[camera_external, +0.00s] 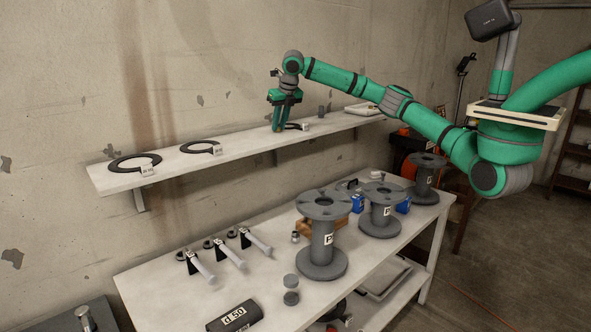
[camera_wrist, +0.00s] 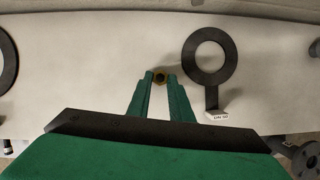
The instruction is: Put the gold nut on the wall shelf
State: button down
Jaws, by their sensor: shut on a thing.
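The gold nut (camera_wrist: 160,77) is between the fingertips of my gripper (camera_wrist: 160,80) in the wrist view. The fingers are shut on it. The nut lies over the white wall shelf (camera_wrist: 110,60), beside a black ring with a tag. In the external view my gripper (camera_external: 278,127) points down at the wall shelf (camera_external: 240,143), left of that ring. The nut is too small or hidden to make out there. I cannot tell whether the nut touches the shelf surface.
The tagged black ring (camera_wrist: 208,58) lies close to the right of my fingers. More black rings (camera_external: 134,162) (camera_external: 200,147) lie along the shelf to the left. A small grey cylinder (camera_external: 321,111) stands to the right. Grey flanged spools (camera_external: 322,235) stand on the workbench below.

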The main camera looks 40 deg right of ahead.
jog(key=shift+f, duration=0.15)
jog(key=c, duration=1.6)
grip_release()
jog(key=v, duration=1.2)
jog(key=shift+w+a, duration=0.1)
